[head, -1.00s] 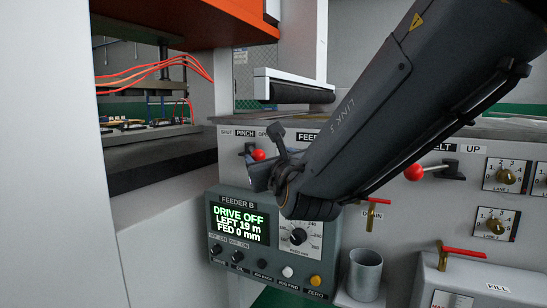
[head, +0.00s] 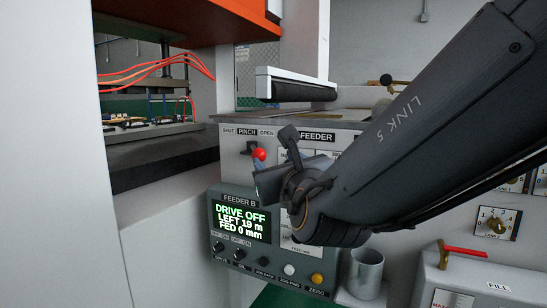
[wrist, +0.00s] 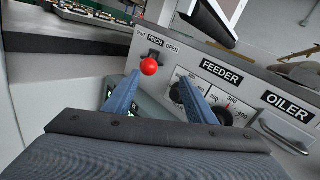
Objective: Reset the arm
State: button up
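My gripper (head: 270,157) hangs in front of the feeder panel, above the Feeder B box, at the end of my dark grey arm. In the wrist view the two blue-grey fingers of my gripper (wrist: 160,80) stand apart with nothing between them. The pinch lever's red ball (head: 259,153) is just beyond the fingertips in the head view. In the wrist view the red ball (wrist: 149,66) shows past the gap between the fingers, below the SHUT, PINCH and OPEN labels. I see no contact with it.
The Feeder B box (head: 240,222) reads DRIVE OFF, LEFT 19 m, FED 0 mm. A grey cup (head: 366,272) stands right of it. A red-handled valve (head: 463,250) is at lower right. A white wall (head: 55,160) closes the left side. My arm hides part of the panel.

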jog(key=shift+s, duration=0.5)
